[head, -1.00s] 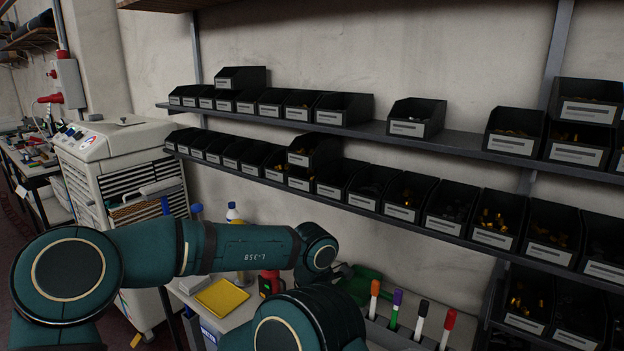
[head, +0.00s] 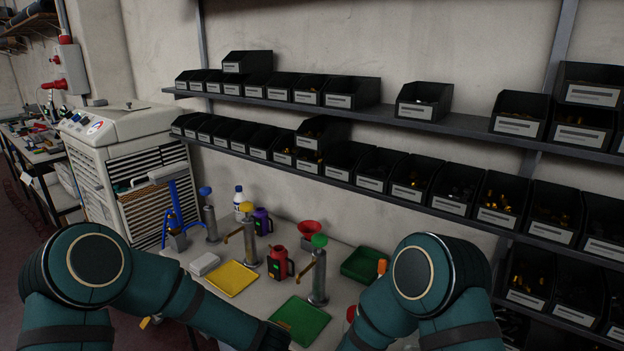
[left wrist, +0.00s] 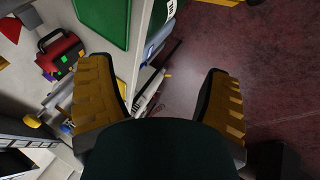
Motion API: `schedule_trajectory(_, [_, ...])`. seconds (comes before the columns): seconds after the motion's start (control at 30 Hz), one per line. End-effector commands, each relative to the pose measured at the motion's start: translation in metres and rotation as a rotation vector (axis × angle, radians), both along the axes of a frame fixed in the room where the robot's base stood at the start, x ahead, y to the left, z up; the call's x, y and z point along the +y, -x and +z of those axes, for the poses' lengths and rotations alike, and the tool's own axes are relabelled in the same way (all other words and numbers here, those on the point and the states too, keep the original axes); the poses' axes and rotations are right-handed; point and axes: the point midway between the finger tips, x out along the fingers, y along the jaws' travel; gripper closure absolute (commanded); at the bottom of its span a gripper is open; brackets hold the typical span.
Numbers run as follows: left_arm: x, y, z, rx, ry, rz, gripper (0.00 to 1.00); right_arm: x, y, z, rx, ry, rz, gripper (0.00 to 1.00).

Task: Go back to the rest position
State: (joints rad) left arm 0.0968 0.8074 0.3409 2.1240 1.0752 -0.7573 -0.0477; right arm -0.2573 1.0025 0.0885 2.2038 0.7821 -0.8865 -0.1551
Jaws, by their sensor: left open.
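My left gripper (left wrist: 160,95) shows in the left wrist view with its two yellow-padded fingers spread wide and nothing between them. Beyond the fingers are the table's edge and the dark red floor.
The table (head: 238,301) holds a yellow tray (head: 231,279), a green tray (head: 299,321), a green bin (head: 362,265), metal columns with coloured caps and a red device (head: 277,263). Shelves (head: 455,124) of black bins line the wall. Floor beside the table is open.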

Motion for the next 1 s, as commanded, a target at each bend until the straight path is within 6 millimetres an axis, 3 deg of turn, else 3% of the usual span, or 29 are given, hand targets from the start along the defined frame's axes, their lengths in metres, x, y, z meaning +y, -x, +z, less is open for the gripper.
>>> schedule_trajectory(0.17, [0.001, 0.05, -0.043, 0.048, -0.032, -0.348, 0.22, -0.031, 0.037, -0.021, 0.151, -0.097, 0.135, 0.01])
schedule_trajectory(0.3, [0.0, 0.105, -0.071, 0.123, -0.025, -0.62, 0.22, -0.05, 0.08, -0.031, 0.285, -0.168, 0.241, 0.01])
schedule_trajectory(0.53, [0.004, 0.187, -0.092, 0.243, 0.014, -0.941, 0.22, -0.071, 0.141, -0.036, 0.453, -0.246, 0.366, 0.01])
schedule_trajectory(0.7, [0.006, 0.211, -0.095, 0.276, 0.029, -1.028, 0.22, -0.076, 0.159, -0.035, 0.498, -0.265, 0.401, 0.01])
schedule_trajectory(1.0, [0.006, 0.211, -0.095, 0.276, 0.029, -1.028, 0.22, -0.076, 0.159, -0.035, 0.498, -0.265, 0.401, 0.01])
